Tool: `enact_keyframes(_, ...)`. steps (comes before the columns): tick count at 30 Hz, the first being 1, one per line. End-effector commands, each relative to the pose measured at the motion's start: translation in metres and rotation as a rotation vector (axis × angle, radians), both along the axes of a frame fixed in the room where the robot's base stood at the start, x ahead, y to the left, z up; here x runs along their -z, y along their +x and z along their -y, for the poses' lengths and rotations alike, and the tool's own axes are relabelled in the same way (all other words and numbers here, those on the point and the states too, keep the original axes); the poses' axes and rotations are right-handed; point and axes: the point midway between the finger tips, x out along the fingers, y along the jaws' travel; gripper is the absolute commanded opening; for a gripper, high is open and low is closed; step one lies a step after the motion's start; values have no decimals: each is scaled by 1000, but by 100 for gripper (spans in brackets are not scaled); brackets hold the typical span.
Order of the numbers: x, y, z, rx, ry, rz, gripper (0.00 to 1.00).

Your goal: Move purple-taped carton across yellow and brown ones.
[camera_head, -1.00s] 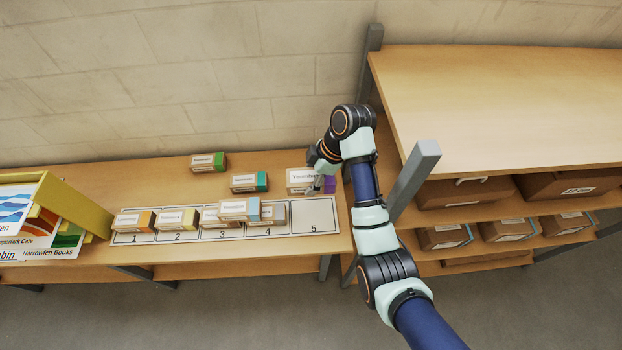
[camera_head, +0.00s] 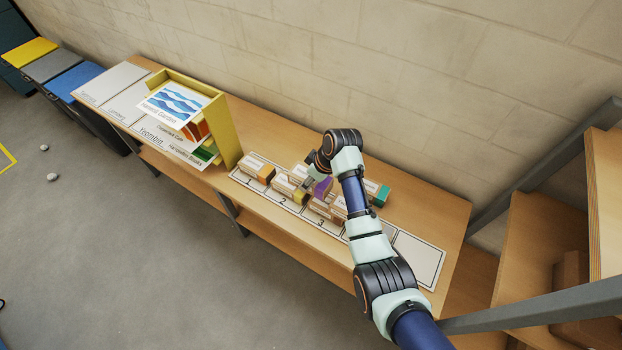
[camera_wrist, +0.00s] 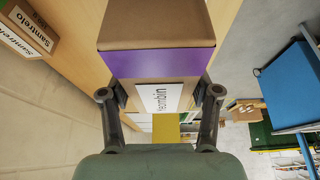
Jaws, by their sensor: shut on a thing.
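My gripper (camera_head: 313,178) is shut on the purple-taped carton (camera_head: 323,187). In the head view it is partly hidden by my arm and overlaps the area behind slots 2 and 3; its height is hard to judge. In the wrist view the purple-banded carton (camera_wrist: 155,62) with its white label sits between both fingers of my gripper (camera_wrist: 160,97). The yellow-taped carton (camera_head: 298,195) is at slot 2, just left of the held carton. A carton that appears to be the brown one (camera_head: 320,206) is at slot 3, partly covered from view.
An orange-taped carton (camera_head: 262,172) sits at slot 1. A teal-taped carton (camera_head: 381,194) stands behind the row. A yellow rack with sign cards (camera_head: 225,135) rises at the row's left. Slot 5 (camera_head: 418,262) is bare. A shelf unit (camera_head: 540,240) stands at right.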

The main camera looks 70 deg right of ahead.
Motion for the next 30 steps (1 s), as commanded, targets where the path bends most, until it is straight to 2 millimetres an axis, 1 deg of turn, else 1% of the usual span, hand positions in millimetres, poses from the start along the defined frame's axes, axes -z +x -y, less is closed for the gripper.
enact_keyframes(8, 4, 1, 1, 9, 0, 1, 16)
enact_keyframes(11, 11, 1, 1, 8, 0, 1, 16)
enact_keyframes(18, 35, 1, 1, 8, -1, 2, 16)
enact_keyframes(21, 40, 1, 1, 7, -2, 2, 16)
enact_keyframes(30, 39, 1, 1, 7, -1, 1, 16)
